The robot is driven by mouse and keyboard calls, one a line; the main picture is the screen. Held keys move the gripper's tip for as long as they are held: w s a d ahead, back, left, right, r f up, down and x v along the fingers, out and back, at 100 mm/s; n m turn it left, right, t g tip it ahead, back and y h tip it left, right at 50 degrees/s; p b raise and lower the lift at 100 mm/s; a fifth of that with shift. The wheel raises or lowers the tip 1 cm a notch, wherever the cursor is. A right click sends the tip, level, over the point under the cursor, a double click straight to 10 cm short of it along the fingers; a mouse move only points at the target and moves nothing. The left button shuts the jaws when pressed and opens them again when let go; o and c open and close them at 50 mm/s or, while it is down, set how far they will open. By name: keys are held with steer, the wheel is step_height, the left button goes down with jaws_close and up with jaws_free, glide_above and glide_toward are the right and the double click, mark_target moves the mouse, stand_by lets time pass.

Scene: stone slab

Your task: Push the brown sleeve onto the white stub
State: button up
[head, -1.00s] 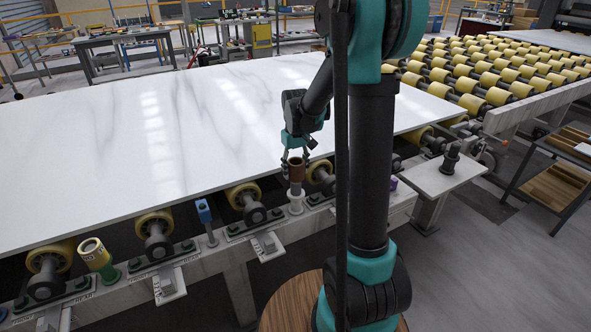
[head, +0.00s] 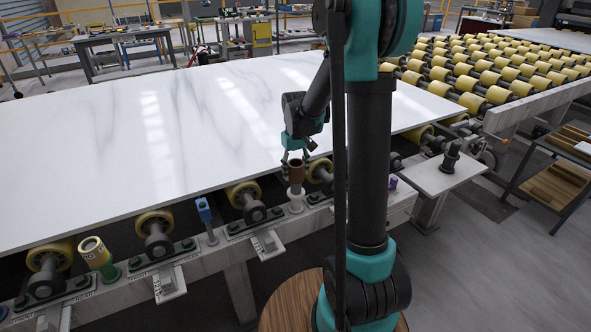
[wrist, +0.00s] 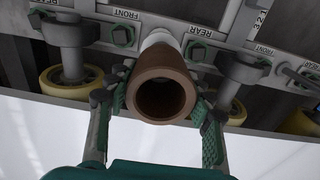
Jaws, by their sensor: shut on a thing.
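The brown sleeve (head: 296,171) is an open tube, standing about upright at the white stub (head: 295,201) on the conveyor's front rail. My gripper (head: 297,154) is shut on the sleeve from the slab side. In the wrist view the sleeve's open mouth (wrist: 162,97) faces the camera between my two green-padded fingers. The white stub (wrist: 157,38) shows just beyond the sleeve's far end, in line with it. Its upper part is hidden, so I cannot tell how far the sleeve is on it.
A large white stone slab (head: 150,130) lies on the rollers behind the rail. A yellow-topped green tube (head: 97,258), a blue piece (head: 204,211) and a purple piece (head: 393,183) stand along the rail. Rollers (head: 245,195) and brackets flank the stub.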

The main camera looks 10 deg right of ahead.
mark_target(296, 183)
steer(key=shift+f, duration=2.9)
steer(key=o, duration=1.3)
steer(key=shift+r, duration=0.1)
step_height(296, 183, up, 12)
steer(key=shift+f, duration=0.1)
steer(key=shift+s, duration=0.1)
